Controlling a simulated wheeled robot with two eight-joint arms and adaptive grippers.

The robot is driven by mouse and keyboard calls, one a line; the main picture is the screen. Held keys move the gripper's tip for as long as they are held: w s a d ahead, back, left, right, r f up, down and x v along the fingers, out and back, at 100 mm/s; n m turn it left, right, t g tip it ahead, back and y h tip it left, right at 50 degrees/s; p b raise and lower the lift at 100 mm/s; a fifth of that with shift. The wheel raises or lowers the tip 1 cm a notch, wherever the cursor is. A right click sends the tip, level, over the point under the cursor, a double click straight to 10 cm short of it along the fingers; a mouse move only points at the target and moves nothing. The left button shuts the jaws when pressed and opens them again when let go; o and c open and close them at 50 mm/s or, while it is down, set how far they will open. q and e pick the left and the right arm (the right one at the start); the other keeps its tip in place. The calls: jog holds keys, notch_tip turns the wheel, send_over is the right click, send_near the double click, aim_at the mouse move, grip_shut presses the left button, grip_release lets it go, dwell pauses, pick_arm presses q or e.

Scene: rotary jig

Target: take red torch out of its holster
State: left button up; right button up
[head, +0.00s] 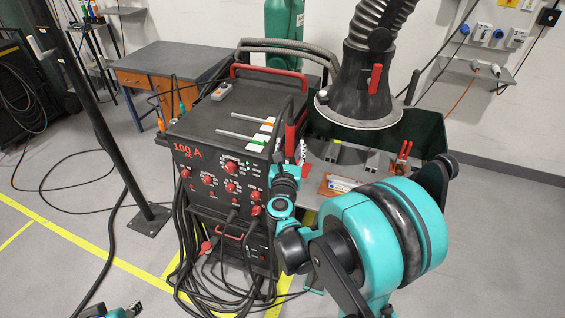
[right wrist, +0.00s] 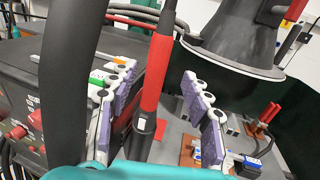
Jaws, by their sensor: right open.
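The red torch (head: 290,140) stands upright at the right side of the black welding machine. In the right wrist view its red handle (right wrist: 155,75) rises between the fingers of my right gripper (right wrist: 162,98). That gripper is open, with a finger on each side of the handle and a clear gap at the right finger. A dark piece (right wrist: 138,140) at the handle's lower end looks like the holster, partly hidden. In the head view the right gripper (head: 298,160) is small and partly covered by my wrist. A bit of my left arm's end shows at the bottom edge, its fingers unclear.
The welding machine (head: 215,125) carries rods and a small remote on top. A fume hood (head: 360,100) hangs over the jig table (head: 325,160), which has red clamps (head: 403,155) and dark screens. Cables lie over the floor in front. A wooden bench (head: 165,75) stands behind.

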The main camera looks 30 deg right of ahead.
aim_at(290, 138)
jog(key=b+x, duration=0.1)
jog(key=x, duration=0.5)
jog(key=shift+w+a, duration=0.1)
jog(key=shift+a, duration=0.05)
grip_shut()
